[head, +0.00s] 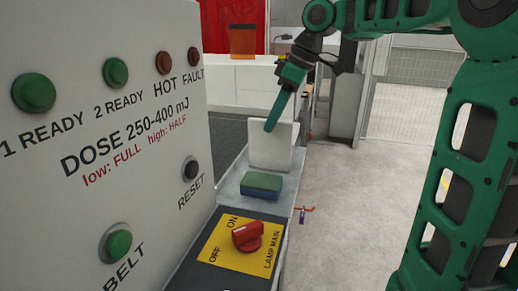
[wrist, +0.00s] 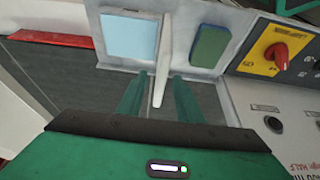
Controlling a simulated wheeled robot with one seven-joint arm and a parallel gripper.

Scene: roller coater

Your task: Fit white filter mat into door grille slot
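The white filter mat (head: 270,146) stands upright on the grey ledge in the head view, behind a green and blue block. In the wrist view the mat (wrist: 162,60) shows nearly edge-on as a thin white strip. My gripper (head: 270,126) reaches down to the mat's top from above. In the wrist view my gripper (wrist: 160,78) has one green finger on each side of the mat, with small gaps showing, so it looks open around it. I cannot make out the door grille slot in either view.
The green and blue block (head: 262,184) lies on the ledge close to the mat. A red lamp switch (head: 247,236) and a button panel (head: 110,130) are nearby. A light blue square (wrist: 130,38) lies beside the mat. Bare floor (head: 350,210) is right of the ledge.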

